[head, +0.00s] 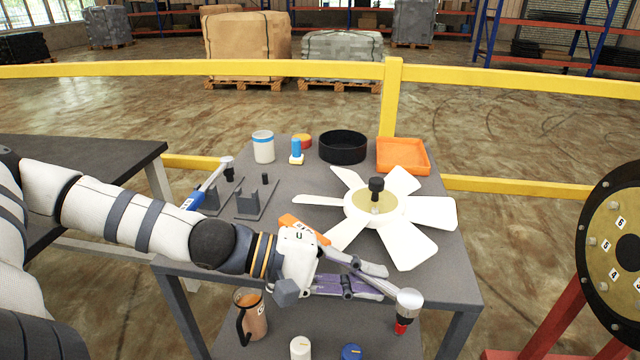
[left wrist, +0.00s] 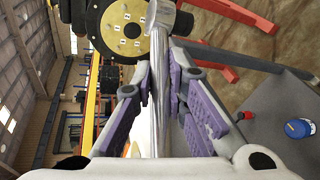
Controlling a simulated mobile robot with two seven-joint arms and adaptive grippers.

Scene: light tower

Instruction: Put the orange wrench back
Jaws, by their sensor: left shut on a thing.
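The orange wrench shows its orange handle (head: 303,228) behind my left gripper and its silver head (head: 408,300) beyond the fingertips. My left gripper (head: 365,285) is shut on its metal shaft, at the front edge of the grey table. In the left wrist view the shaft (left wrist: 156,95) runs between the purple-padded fingers. A grey stand (head: 250,203) with an upright peg is empty. Beside it, a blue-handled wrench (head: 205,187) rests on a similar stand. My right gripper is not in view.
A white fan (head: 418,212) covers the table's right side. A black bowl (head: 343,147), orange tray (head: 403,155) and white jar (head: 263,147) stand at the back. A brown mug (head: 254,316) and blue can (head: 352,352) stand on the lower shelf. A yellow rail (head: 520,188) runs behind.

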